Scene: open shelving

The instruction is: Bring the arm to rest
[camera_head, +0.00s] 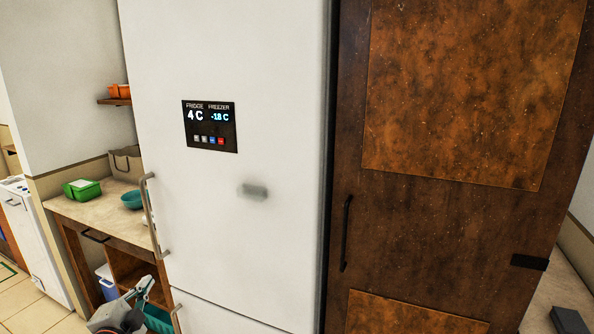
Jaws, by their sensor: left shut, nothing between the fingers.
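My left gripper (143,287) is at the lower left of the head view, in front of the lower part of the open wooden counter unit and just left of the fridge. Its fingers are shut with nothing between them. Part of my left arm shows below it at the bottom edge. It appears close to the lower end of the fridge door handle (150,215), but I cannot tell whether they touch. My right gripper does not show.
A white fridge (260,90) with a lit display fills the middle. A tall brown wooden cabinet (440,215) stands to its right. On the counter (100,212) at left are a green container (82,189), a teal bowl (132,200) and a beige bag (126,163).

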